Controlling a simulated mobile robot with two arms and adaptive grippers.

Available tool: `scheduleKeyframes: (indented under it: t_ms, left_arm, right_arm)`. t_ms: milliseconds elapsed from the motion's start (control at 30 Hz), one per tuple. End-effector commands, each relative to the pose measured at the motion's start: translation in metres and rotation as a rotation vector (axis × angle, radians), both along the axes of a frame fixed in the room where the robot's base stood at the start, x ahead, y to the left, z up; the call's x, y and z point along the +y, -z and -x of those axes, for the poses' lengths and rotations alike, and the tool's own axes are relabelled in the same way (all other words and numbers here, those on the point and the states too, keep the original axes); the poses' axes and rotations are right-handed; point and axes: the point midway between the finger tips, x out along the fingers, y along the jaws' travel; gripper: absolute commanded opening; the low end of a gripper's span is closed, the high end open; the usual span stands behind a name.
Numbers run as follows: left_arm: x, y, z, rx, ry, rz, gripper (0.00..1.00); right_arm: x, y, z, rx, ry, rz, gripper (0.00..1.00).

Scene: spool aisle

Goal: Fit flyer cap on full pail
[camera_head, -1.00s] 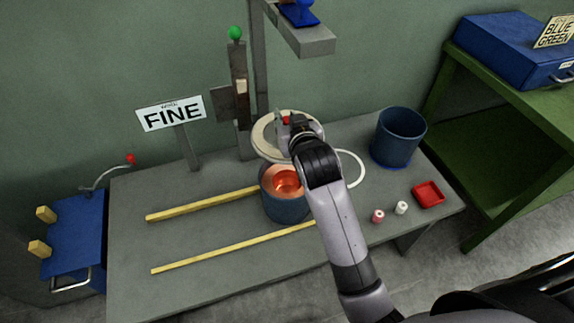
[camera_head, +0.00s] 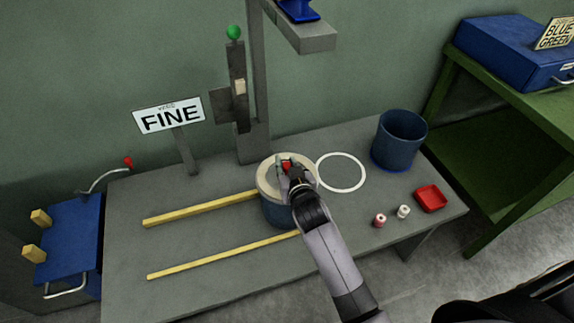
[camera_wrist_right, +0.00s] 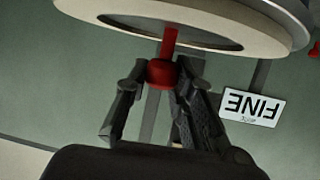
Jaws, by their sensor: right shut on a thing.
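The flyer cap (camera_head: 266,180) is a cream disc with a red knob (camera_head: 287,166). It covers the mouth of the blue pail (camera_head: 276,212), whose copper contents are hidden now. I cannot tell whether the cap's rim rests fully on the pail. My right gripper (camera_head: 290,172) is above the cap, shut on its red knob. The right wrist view shows the fingers (camera_wrist_right: 160,92) around the knob (camera_wrist_right: 162,72), with the cap (camera_wrist_right: 205,18) beyond. My left gripper is not in view.
An empty blue pail (camera_head: 401,140) stands at the bench's back right. A white ring (camera_head: 341,188) lies beside the capped pail. Two yellow rails (camera_head: 200,208) lie left. Two small spools (camera_head: 403,211) and a red tray (camera_head: 430,199) are at right. A post (camera_head: 258,80) rises behind.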

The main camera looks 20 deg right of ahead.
Motion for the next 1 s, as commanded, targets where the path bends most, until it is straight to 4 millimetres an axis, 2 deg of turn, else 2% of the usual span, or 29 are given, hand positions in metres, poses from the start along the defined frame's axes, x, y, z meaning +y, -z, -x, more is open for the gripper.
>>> scheduleKeyframes:
  t_ms: [300, 333, 600, 1000]
  left_arm:
    - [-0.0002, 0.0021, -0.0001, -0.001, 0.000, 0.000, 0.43]
    - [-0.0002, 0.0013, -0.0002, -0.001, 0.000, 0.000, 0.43]
    - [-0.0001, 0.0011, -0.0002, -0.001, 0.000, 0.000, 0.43]
    - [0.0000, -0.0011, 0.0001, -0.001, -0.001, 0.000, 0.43]
  right_arm:
    - [0.0000, 0.0027, -0.0003, -0.002, 0.000, -0.001, 0.00]
    - [-0.0001, 0.0023, -0.0001, -0.001, 0.000, 0.000, 0.25]
    - [-0.0001, 0.0022, -0.0001, 0.000, 0.000, 0.000, 0.43]
    - [0.0003, -0.0022, 0.0036, 0.001, 0.000, 0.000, 0.43]
